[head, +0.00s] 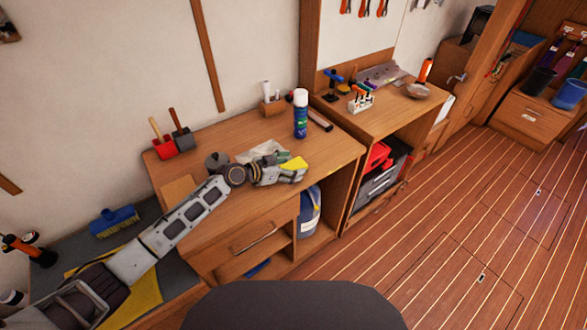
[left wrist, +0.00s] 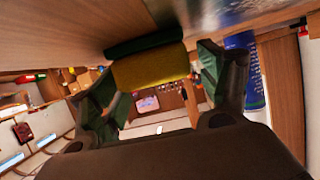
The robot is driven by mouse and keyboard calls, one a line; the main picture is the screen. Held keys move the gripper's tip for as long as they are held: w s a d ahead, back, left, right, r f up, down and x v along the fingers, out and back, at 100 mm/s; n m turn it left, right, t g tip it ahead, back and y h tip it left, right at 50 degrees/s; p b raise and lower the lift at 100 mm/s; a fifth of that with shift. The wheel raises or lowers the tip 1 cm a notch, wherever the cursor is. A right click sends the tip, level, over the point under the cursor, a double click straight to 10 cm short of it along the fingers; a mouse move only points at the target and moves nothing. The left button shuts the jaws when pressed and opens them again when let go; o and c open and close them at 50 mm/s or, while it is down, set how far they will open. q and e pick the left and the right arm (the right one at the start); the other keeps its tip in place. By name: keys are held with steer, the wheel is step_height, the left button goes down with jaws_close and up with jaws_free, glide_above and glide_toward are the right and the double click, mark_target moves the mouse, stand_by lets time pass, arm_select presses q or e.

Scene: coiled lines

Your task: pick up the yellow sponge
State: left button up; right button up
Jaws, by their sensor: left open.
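The yellow sponge (head: 294,163) lies on the wooden workbench top, at the end of my left gripper (head: 286,171). In the left wrist view the sponge (left wrist: 152,68) shows a yellow body with a dark green layer along its upper side. It sits between the two fingers of my left gripper (left wrist: 160,80), which are open. The sponge looks close to the left-hand finger, with a small gap at the right-hand one; I cannot tell whether either touches. My right gripper is not in view.
A blue spray can (head: 301,118) with a white cap stands behind the sponge. A pale cloth (head: 258,151) and a dark round object (head: 216,161) lie close to my left wrist. Red and grey brush-like tools (head: 162,143) stand at the back left. The bench's front right is clear.

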mark_target(291, 166)
arm_select(q)
steer(key=c, duration=0.9)
steer(key=shift+c, duration=0.2)
steer(key=shift+r, duration=0.1)
step_height(291, 166, up, 10)
stand_by(0.3)
stand_by(0.4)
